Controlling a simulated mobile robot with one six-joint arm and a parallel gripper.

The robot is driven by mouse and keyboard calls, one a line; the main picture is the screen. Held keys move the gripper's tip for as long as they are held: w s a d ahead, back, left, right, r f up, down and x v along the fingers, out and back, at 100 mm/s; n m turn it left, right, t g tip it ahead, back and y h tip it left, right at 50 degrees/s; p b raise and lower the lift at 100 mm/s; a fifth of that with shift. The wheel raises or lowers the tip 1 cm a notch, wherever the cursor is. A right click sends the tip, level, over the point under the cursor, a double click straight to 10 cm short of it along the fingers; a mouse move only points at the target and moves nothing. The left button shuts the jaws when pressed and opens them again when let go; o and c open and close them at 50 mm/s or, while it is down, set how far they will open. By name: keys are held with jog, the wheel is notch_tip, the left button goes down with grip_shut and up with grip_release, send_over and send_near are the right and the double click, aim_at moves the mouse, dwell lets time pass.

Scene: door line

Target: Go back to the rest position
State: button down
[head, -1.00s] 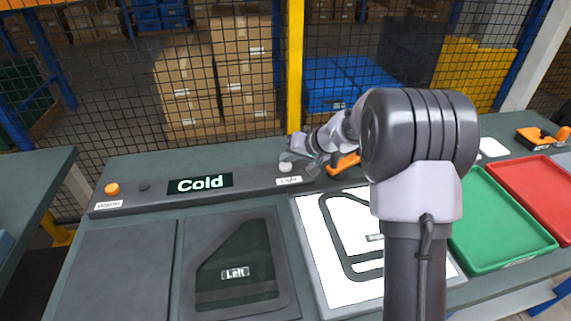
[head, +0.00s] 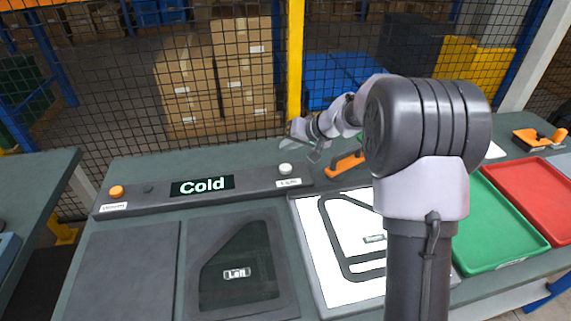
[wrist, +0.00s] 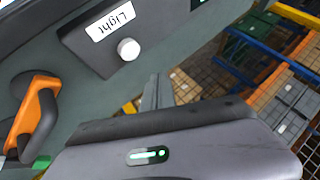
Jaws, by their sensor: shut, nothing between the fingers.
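My gripper (head: 312,152) is above the back edge of the bench, just to the right of and above the white Light button (head: 285,169). It is shut with nothing in it, and its fingers are small in the head view. In the wrist view the gripper's fingers (wrist: 160,92) point away over the bench's back edge. The Light button (wrist: 128,49) stands apart from them, beside its label. My arm hides part of the bench behind it.
The console with the "Cold" display (head: 202,186) and an orange button (head: 116,192) runs along the back. An orange-handled tool (head: 345,164) lies right of the gripper. A lit white panel (head: 330,270), a green tray (head: 510,225) and a red tray (head: 540,190) are on the bench. Mesh fencing stands behind.

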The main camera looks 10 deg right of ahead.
dwell(0.7)
jog(key=s+a+r+g, duration=0.1)
jog(key=s+a+r, duration=0.2)
jog(key=s+r, duration=0.45)
jog(key=s+a+r, duration=0.3)
jog(key=s+r, duration=0.1)
jog(key=s, duration=0.7)
jog(key=s+f+m+h, duration=0.1)
jog(key=s, duration=1)
jog(key=s+d+f+m+h, duration=0.1)
jog(key=s+h, duration=0.1)
jog(key=s, duration=0.9)
jog(key=shift+d+f+m+g, duration=0.25)
jog(key=shift+m+g, duration=0.05)
